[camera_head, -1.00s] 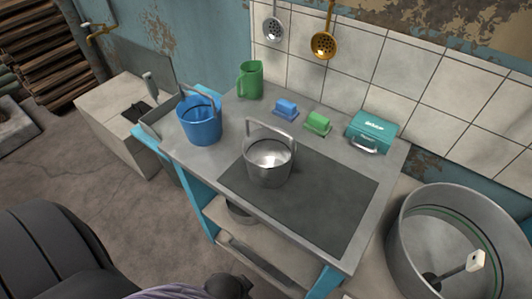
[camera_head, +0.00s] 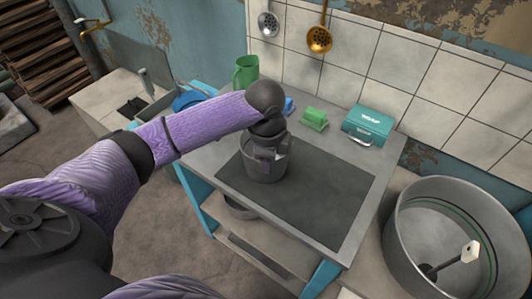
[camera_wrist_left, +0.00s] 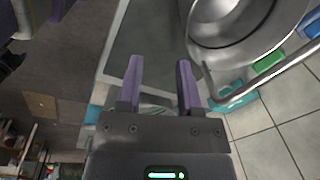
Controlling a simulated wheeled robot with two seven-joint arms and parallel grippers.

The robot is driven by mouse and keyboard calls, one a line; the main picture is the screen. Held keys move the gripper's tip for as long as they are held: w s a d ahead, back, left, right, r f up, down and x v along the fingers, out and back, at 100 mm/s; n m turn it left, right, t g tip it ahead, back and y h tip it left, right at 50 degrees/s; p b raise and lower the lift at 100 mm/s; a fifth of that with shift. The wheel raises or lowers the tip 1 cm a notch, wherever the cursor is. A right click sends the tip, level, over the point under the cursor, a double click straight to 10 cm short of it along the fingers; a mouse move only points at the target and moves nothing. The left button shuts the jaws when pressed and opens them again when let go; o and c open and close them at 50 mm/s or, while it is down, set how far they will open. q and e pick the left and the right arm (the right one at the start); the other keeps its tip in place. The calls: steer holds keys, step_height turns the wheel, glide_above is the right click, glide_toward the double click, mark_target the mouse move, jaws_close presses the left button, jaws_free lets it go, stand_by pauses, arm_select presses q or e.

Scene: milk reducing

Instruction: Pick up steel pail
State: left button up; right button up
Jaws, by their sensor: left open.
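The steel pail (camera_head: 266,172) stands upright on the dark panel of the worktop, partly hidden by my left arm. My left gripper (camera_head: 268,153) is over the pail's mouth in the head view, its fingers hard to make out there. In the left wrist view my left gripper (camera_wrist_left: 158,66) is open, with nothing between its two purple fingers. The pail (camera_wrist_left: 232,28) shows there at the upper right, beside the right finger. A grey bar, seemingly its handle (camera_wrist_left: 272,78), slants right of that finger. My right gripper is not in view.
The blue bucket (camera_head: 188,101) is mostly behind my left arm. A green jug (camera_head: 245,72), a green dish (camera_head: 314,119) and a teal box (camera_head: 367,125) stand along the back. A large metal vat (camera_head: 445,235) is at the right. The front of the dark panel (camera_head: 325,205) is clear.

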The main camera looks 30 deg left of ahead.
arm_select(q)
steer(key=w+a+r, duration=0.2)
steer(key=a, duration=0.1)
steer(key=f+b, duration=0.1)
steer(key=f, duration=0.2)
steer(key=f+b, duration=0.1)
steer(key=f, duration=0.2)
steer(key=f+b, duration=0.2)
steer(key=f, duration=0.1)
steer(key=shift+w+a+f, duration=0.2)
steer(key=shift+w+a, duration=0.1)
steer(key=shift+r, duration=0.1)
jaws_close()
stand_by(0.6)
